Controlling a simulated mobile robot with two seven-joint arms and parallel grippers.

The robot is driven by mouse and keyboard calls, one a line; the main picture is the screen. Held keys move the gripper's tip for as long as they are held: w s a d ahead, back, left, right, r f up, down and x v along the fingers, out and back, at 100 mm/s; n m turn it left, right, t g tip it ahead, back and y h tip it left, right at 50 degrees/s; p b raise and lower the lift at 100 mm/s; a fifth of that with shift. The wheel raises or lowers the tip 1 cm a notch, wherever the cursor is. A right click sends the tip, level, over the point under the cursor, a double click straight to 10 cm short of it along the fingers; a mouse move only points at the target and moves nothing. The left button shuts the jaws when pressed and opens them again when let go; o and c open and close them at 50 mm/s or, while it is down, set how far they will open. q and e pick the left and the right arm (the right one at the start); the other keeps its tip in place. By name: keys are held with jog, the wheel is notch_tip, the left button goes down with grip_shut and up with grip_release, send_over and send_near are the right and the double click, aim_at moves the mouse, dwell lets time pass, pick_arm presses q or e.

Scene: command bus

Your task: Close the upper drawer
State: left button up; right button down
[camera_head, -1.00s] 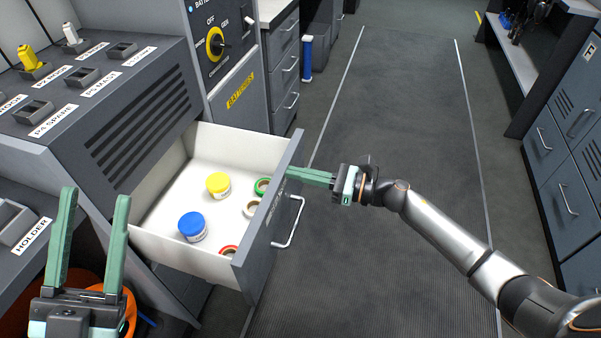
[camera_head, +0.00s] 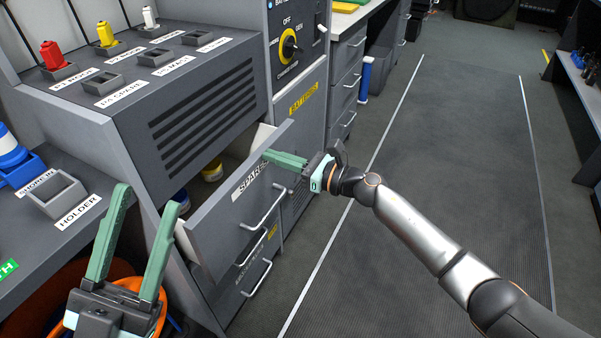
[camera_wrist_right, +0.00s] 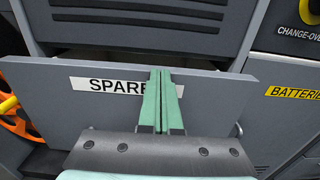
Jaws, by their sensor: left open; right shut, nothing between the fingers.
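The upper drawer (camera_head: 213,219), grey with a "SPARES" label and a metal handle, stands partly open below the vented panel. A gap shows behind its front, with part of a yellow-lidded jar (camera_head: 212,171) and a blue jar (camera_head: 181,200) inside. My right gripper (camera_head: 268,156) is shut and empty, its fingertips at the top of the drawer front. In the right wrist view the shut fingers (camera_wrist_right: 162,80) overlap the label on the drawer front (camera_wrist_right: 215,100); whether they touch it I cannot tell. My left gripper (camera_head: 150,200) is open and empty at the lower left, apart from the drawer.
A lower drawer with its own handle (camera_head: 257,279) is beneath. The grey console (camera_head: 150,75) with labelled sockets stands above left. The floor (camera_head: 450,160) to the right is clear.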

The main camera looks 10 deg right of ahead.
pick_arm(q)
jog(key=shift+d+f+b, duration=0.2)
jog(key=shift+f+b, duration=0.3)
jog(key=shift+f, duration=0.4)
pick_arm(e)
jog(key=shift+x, duration=1.6)
